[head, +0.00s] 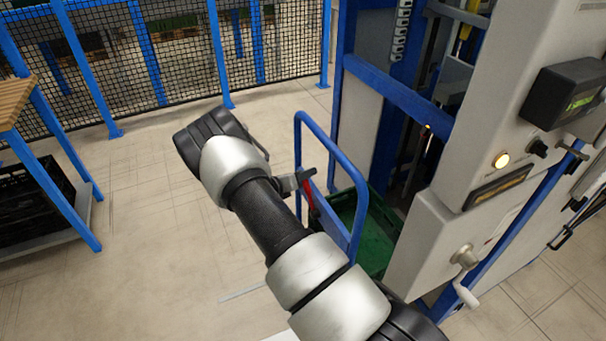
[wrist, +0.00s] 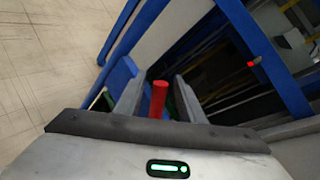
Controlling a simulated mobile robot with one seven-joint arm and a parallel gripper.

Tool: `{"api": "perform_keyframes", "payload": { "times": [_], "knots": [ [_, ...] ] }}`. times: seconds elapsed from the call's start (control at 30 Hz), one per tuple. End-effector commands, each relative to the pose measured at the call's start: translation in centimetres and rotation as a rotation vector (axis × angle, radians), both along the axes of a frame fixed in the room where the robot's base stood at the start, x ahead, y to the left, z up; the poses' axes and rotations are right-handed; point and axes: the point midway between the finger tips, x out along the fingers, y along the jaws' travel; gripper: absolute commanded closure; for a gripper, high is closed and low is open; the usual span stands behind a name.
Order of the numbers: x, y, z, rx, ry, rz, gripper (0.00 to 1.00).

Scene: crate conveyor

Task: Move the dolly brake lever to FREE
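The red brake lever (head: 309,193) shows in the head view beside the blue dolly handle (head: 350,165), partly hidden by my gripper. In the wrist view the lever's red end (wrist: 158,98) stands between my two fingers, with a gap on each side. My gripper (head: 306,180) is open around or just short of the lever; its fingers also show in the wrist view (wrist: 156,88). I cannot tell how deep the lever sits between them. The lever's base and any FREE marking are hidden or unreadable.
A green crate (head: 377,238) sits low behind the dolly handle. A blue-framed machine (head: 395,90) and a grey control cabinet (head: 470,150) with a crank (head: 464,275) stand to the right. A mesh fence (head: 180,50) closes the back.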

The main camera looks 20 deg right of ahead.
Motion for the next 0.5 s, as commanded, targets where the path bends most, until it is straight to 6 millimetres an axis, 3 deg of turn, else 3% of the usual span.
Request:
{"api": "perform_keyframes", "payload": {
  "times": [0.27, 0.5],
  "knots": [
    [-0.2, 0.4, 0.2, 0.0, 0.0, 0.0, 0.64],
    [-2.0, 3.9, 1.8, 0.001, -0.001, 0.004, 0.64]
  ]
}}
